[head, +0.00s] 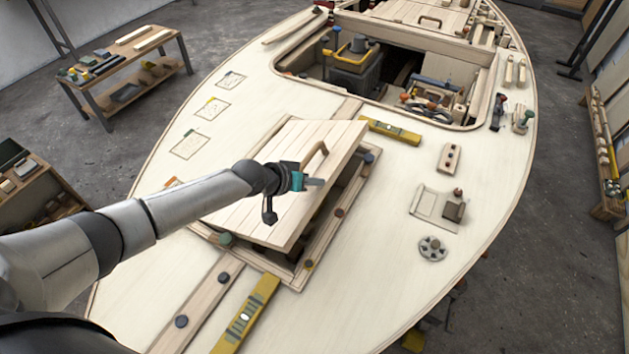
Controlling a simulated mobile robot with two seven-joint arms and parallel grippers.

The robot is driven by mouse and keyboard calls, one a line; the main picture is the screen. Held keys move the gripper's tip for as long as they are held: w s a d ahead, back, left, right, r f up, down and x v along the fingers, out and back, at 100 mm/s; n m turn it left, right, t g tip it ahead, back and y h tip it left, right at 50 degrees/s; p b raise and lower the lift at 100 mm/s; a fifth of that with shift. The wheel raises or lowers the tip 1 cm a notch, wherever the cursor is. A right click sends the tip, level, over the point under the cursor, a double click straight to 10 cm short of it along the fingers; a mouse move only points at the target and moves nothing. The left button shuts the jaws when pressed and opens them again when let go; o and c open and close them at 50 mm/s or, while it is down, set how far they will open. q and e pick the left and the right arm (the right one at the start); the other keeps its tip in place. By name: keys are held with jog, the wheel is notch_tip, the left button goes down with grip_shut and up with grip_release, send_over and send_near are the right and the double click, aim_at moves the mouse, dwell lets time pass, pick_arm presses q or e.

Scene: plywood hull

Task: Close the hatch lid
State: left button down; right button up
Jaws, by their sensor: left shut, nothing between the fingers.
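The hatch lid (283,205) is a pale planked wooden panel with a curved wooden handle (314,161). It is tilted over the hatch frame (325,238) on the deck, with a dark gap showing along its right side. My left gripper (316,182) is shut and empty. It is over the lid's right part, just below the handle in the picture; I cannot tell whether it touches the lid. My right gripper is not in view.
Yellow levels lie on the deck at the front (245,316) and behind the lid (391,131). A wooden block (449,157) and a round metal fitting (432,248) lie to the right. A large open cockpit (400,75) with tools is farther back.

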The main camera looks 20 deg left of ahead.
pick_arm(q)
jog(key=shift+f, duration=0.1)
notch_tip(320, 180, down, 8)
jog(key=d+b, duration=0.2)
jog(key=b, duration=0.3)
jog(key=shift+s+d, duration=0.25)
jog(key=shift+d, duration=0.15)
jog(key=shift+r+p, duration=0.8)
jog(key=shift+r, duration=0.15)
notch_tip(320, 180, up, 3)
jog(key=p, duration=0.2)
jog(key=shift+f+p, duration=0.1)
jog(key=shift+p, duration=0.3)
jog(key=p, duration=0.3)
send_near(325, 195)
jog(key=shift+s+d+r, duration=0.3)
jog(key=shift+d, duration=0.35)
jog(key=shift+s+d+r, duration=0.3)
jog(key=shift+d, duration=0.4)
jog(key=shift+s+f, duration=0.1)
